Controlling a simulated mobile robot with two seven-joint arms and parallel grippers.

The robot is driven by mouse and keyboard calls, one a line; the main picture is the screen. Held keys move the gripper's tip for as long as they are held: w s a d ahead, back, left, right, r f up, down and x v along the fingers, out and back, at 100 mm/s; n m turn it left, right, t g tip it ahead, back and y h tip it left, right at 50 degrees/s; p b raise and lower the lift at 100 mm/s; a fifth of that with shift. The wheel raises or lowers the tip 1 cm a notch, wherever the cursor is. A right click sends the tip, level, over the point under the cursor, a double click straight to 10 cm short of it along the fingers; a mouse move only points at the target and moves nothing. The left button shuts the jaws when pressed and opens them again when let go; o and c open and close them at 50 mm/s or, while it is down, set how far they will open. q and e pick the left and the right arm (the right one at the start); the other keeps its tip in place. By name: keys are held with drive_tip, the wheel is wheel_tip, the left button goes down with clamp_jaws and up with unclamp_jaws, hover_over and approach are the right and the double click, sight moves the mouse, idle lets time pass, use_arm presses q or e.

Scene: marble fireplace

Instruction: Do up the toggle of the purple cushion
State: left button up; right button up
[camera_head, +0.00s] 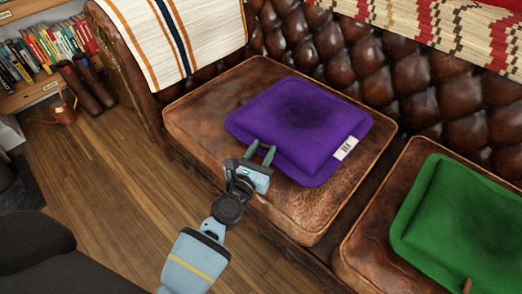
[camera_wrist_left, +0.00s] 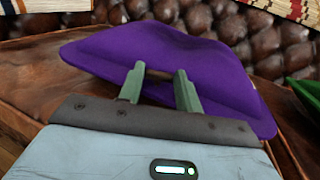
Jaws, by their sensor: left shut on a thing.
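The purple cushion (camera_head: 300,125) lies on the brown leather seat of the sofa, with a white label (camera_head: 345,148) at its right edge. It fills the middle of the left wrist view (camera_wrist_left: 200,55). My left gripper (camera_head: 261,154) is at the cushion's front edge, its two fingers pointing at it. In the left wrist view the fingers (camera_wrist_left: 160,88) stand a little apart, shut on the toggle at that edge. Only a small dark spot shows between them; the toggle's shape and its loop cannot be made out. My right gripper is not in view.
A green cushion (camera_head: 460,225) lies on the seat to the right, with a small brown toggle (camera_head: 467,286) at its front edge. A striped throw (camera_head: 180,35) hangs over the sofa's left arm. Bookshelves (camera_head: 45,50) and a copper can (camera_head: 64,112) stand at left.

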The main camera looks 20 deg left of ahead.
use_arm(q)
drive_tip(key=shift+d+n+y, duration=0.1)
drive_tip(key=shift+n+y, duration=0.4)
drive_tip(key=shift+y, duration=0.3)
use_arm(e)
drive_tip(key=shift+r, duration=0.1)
use_arm(q)
drive_tip(key=o, duration=1)
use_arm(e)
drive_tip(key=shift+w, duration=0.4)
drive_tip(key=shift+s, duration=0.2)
